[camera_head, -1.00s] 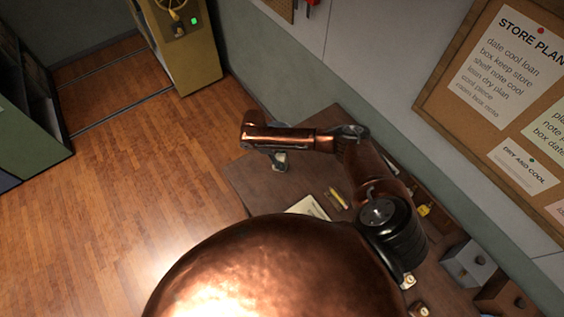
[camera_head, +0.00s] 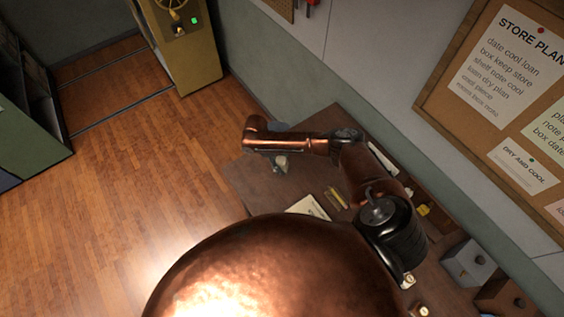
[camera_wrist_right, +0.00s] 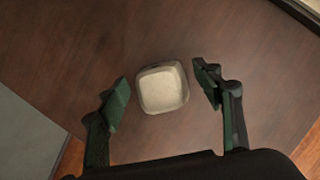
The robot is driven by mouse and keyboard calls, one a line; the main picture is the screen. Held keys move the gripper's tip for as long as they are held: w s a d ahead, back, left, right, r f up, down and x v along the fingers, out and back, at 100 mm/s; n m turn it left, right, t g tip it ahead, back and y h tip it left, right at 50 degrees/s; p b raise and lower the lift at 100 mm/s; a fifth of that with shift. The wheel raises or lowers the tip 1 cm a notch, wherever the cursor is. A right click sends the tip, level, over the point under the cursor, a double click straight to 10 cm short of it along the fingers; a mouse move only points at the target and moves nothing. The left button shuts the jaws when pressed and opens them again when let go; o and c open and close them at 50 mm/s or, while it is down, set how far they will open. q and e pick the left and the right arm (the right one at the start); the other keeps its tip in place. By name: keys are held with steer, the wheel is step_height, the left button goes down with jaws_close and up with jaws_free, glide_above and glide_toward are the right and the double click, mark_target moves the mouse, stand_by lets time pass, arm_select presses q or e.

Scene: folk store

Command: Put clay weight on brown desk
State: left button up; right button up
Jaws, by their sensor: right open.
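The clay weight (camera_wrist_right: 163,89) is a pale, squarish block with rounded edges. In the right wrist view it lies on the brown desk (camera_wrist_right: 255,50), between the fingers of my right gripper (camera_wrist_right: 163,95), which is open. A small gap shows on each side of the block. In the head view the brown desk (camera_head: 245,180) runs along the wall. My right arm reaches over its far end, and the clay weight (camera_head: 282,163) shows just below the wrist. The right gripper is mostly hidden by the arm there. My left gripper is not in view.
A paper sheet (camera_head: 308,208) and yellow pencil-like items (camera_head: 339,197) lie on the desk near my arm. Grey (camera_head: 468,263) and brown boxes (camera_head: 504,295) stand at the right. A yellow cabinet (camera_head: 180,50) stands beyond the desk. The wooden floor at left is clear.

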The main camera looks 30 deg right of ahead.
steer(key=b+v, duration=0.1)
steer(key=v, duration=1.1)
steer(key=shift+c, duration=0.6)
